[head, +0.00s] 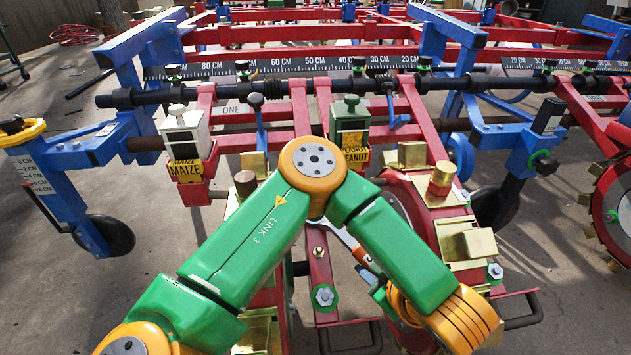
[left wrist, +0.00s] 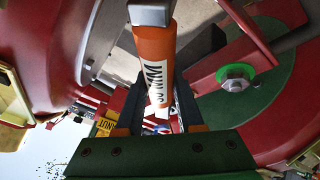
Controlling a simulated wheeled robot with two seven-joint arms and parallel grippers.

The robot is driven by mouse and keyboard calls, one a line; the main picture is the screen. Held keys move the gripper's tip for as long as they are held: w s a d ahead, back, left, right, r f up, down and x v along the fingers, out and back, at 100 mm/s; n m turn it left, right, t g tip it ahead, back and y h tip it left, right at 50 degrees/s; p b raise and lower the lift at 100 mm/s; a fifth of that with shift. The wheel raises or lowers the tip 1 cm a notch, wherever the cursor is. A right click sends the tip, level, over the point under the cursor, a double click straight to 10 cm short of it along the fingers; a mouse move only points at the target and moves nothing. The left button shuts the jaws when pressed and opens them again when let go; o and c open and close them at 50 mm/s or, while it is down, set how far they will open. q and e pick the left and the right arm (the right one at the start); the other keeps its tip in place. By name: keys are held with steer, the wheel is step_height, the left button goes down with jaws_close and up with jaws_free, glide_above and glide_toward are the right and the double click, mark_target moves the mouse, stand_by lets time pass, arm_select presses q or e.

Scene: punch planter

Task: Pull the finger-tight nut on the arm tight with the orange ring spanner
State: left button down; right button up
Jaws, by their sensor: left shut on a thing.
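The orange ring spanner (left wrist: 155,60) is in the grip of my left gripper (left wrist: 157,108), with a finger on either side of its orange handle. Its silver end (left wrist: 150,13) is cut by the top edge of the left wrist view, and I cannot tell whether it sits on a nut. In the head view a bit of the spanner (head: 361,257) shows beside my forearm, which largely hides the gripper. A hex nut (head: 324,296) with a green ring sits on a red arm; a green-ringed nut (left wrist: 235,84) also shows in the left wrist view. Tightness cannot be seen.
A white MAIZE hopper (head: 184,130) and a green PEANUT hopper (head: 350,122) stand behind my arm. Another hex nut (head: 495,271) is at the right. The red and blue planter frame crowds the work area. Bare floor (head: 50,290) lies at the left.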

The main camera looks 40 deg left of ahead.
arm_select(q)
steer(key=shift+s+r+p, duration=0.1)
steer(key=shift+r+p, duration=0.3)
steer(key=shift+r, duration=0.05)
step_height(320, 180, up, 7)
steer(key=s+d+p, duration=0.2)
steer(key=p, duration=0.4)
steer(key=shift+d+r, duration=0.2)
steer(key=shift+d, duration=0.05)
steer(key=shift+w, duration=0.1)
